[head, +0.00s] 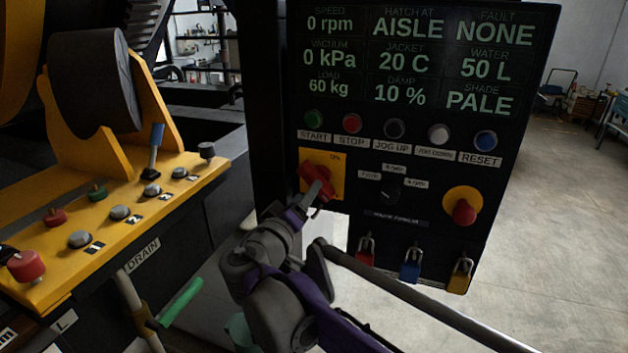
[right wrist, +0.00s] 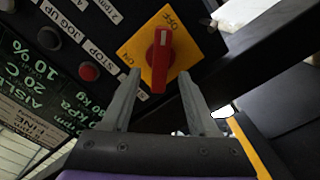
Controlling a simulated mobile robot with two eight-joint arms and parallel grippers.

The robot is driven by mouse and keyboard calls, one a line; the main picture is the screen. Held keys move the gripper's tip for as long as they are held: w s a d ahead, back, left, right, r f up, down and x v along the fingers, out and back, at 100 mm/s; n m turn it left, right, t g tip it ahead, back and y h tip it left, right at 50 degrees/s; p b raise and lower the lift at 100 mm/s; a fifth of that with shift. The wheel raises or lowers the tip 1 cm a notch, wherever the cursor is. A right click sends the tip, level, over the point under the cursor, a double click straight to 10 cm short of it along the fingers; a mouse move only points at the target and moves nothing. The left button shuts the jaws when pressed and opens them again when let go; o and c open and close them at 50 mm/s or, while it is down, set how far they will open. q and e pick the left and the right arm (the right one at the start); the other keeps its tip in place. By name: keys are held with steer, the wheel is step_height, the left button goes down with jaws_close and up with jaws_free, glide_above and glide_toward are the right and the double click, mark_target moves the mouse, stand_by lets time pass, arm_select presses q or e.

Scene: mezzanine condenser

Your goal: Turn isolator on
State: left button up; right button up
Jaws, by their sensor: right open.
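The isolator is a red rotary handle (head: 318,182) on a yellow plate (head: 335,160), low on the left of the black control panel. In the right wrist view the red handle (right wrist: 161,55) stands upright in the picture, its white mark at the end by the OFF label. The ON label is on the plate's left side there. My right gripper (right wrist: 159,80) is open, one finger on each side of the handle's near end; contact cannot be told. In the head view my right gripper (head: 308,203) partly covers the handle. My left gripper is not in view.
The panel holds a display (head: 410,60), a row of buttons, a selector knob (head: 388,190), a red stop knob (head: 463,210) on yellow, and hanging padlocks (head: 411,264). A yellow console (head: 120,230) with buttons and a lever stands left.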

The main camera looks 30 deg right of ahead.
steer(key=x, duration=0.6)
steer(key=shift+w+d, duration=0.25)
steer(key=shift+d, duration=0.1)
jaws_close()
